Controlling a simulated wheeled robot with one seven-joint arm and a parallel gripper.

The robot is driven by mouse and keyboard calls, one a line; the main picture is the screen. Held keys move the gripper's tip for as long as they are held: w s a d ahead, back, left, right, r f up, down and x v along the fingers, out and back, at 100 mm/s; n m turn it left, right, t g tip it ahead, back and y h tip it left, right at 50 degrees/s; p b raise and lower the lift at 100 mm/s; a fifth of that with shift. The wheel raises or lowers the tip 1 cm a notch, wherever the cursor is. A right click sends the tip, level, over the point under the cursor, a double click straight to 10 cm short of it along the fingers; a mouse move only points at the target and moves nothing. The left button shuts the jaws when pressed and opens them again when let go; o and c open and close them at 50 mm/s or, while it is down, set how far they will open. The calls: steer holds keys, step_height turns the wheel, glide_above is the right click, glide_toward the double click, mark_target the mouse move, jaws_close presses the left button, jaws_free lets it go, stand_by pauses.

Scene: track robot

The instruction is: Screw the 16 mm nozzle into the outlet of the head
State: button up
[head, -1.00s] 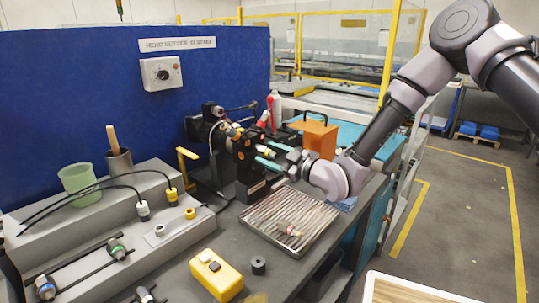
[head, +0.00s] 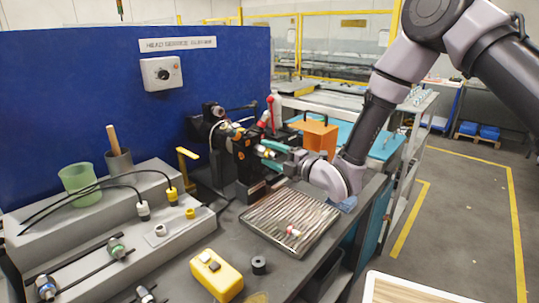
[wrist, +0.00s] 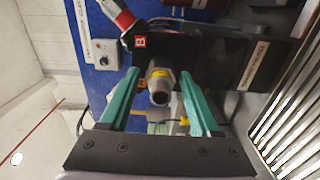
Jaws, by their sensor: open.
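The dark head (head: 243,152) is held upright in a fixture on the bench, and its black body also fills the top of the wrist view (wrist: 215,55). In the wrist view a grey round piece with a dark bore and a yellow mark (wrist: 160,90) points towards me. I cannot tell whether it is the bare outlet or the 16 mm nozzle sitting in it. My gripper (wrist: 159,76) is open, with its teal fingers on either side of this piece and a gap on both sides. In the head view my gripper (head: 268,152) is at the head's right side.
A ribbed metal tray (head: 272,242) lies below my gripper, with a small red-and-white piece (head: 293,231) on it. An orange box (head: 318,135) stands behind my wrist. A grey stepped rack (head: 125,240) with cables and fittings is at left. A yellow device (head: 217,275) lies in front.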

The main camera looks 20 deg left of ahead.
steer(key=n, duration=0.5)
steer(key=shift+s+a+n, duration=0.1)
steer(key=shift+s+n, duration=0.05)
steer(key=shift+n, duration=0.15)
steer(key=n, duration=0.6)
jaws_close()
